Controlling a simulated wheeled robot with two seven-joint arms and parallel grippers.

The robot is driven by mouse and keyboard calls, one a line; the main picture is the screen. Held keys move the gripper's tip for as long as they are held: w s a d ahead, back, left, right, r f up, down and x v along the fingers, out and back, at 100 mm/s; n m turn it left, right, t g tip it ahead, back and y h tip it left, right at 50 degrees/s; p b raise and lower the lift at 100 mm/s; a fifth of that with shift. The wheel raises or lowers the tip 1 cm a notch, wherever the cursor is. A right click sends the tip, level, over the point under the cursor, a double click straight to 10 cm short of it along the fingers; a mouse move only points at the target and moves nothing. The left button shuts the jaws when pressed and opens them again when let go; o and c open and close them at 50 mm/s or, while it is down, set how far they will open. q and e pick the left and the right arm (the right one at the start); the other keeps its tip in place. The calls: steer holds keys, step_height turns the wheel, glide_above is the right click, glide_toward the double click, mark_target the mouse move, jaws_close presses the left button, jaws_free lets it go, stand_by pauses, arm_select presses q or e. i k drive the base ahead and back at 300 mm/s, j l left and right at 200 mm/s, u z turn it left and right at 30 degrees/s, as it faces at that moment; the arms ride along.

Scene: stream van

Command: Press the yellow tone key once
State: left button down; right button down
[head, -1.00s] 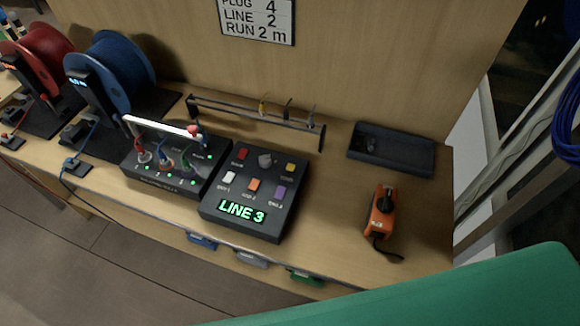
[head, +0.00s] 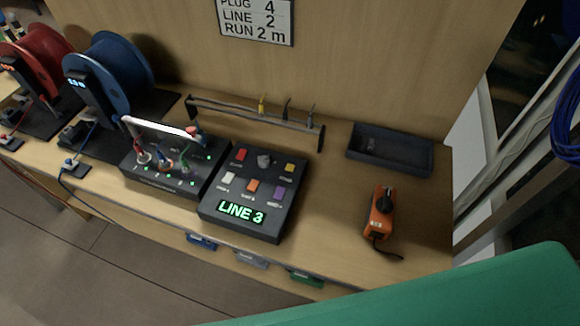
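The yellow tone key (head: 289,168) is a small square key at the upper right of the black control box (head: 210,205). The box lies on the wooden bench and its green display (head: 241,212) reads LINE 3. Nothing covers the yellow key. Neither of my grippers is in view.
A black plug panel (head: 140,181) with a white bar and coloured plugs stands left of the box. A rack (head: 250,118) is behind, an empty-looking dark tray (head: 391,150) and an orange handheld device (head: 380,212) to the right. A sign (head: 256,20) reads PLUG 4, LINE 2, RUN 2 m.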

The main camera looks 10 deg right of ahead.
mark_target(290, 168)
steer(key=i+j+z, duration=0.15)
steer(key=j+z, duration=0.3)
steer(key=j, duration=0.4)
steer(key=j+z, duration=0.45)
steer(key=j, duration=0.4)
steer(key=i, duration=0.05)
